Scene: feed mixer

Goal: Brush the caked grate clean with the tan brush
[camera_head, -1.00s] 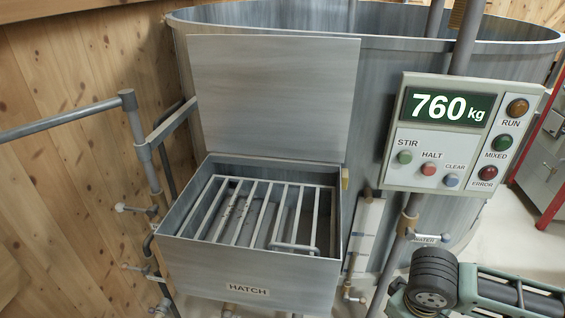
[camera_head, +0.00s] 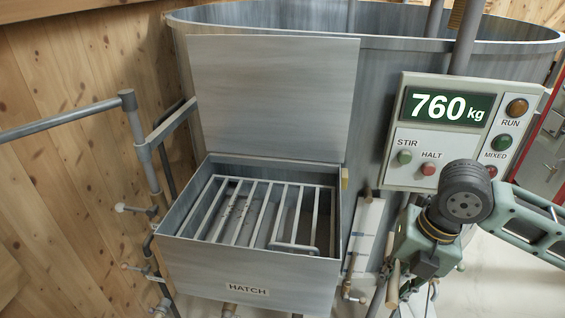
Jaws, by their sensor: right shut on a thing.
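The grate (camera_head: 262,215) is a set of pale grey bars inside the open grey hatch box (camera_head: 250,268). Pale, rough patches show among its left-middle bars. My right gripper (camera_head: 410,278) is at the lower right, in front of the mixer and to the right of the hatch box. It is shut on a slim tan handle (camera_head: 393,284), which looks like the tan brush. The gripper hides much of it, and I cannot make out bristles. The gripper is clear of the grate. My left gripper is not in view.
The hatch lid (camera_head: 275,95) stands raised behind the box. The control panel (camera_head: 440,135) reads 760 kg, and my right arm covers its lower right. A grey rail (camera_head: 60,125) and valves stand at the left. The space above the grate is clear.

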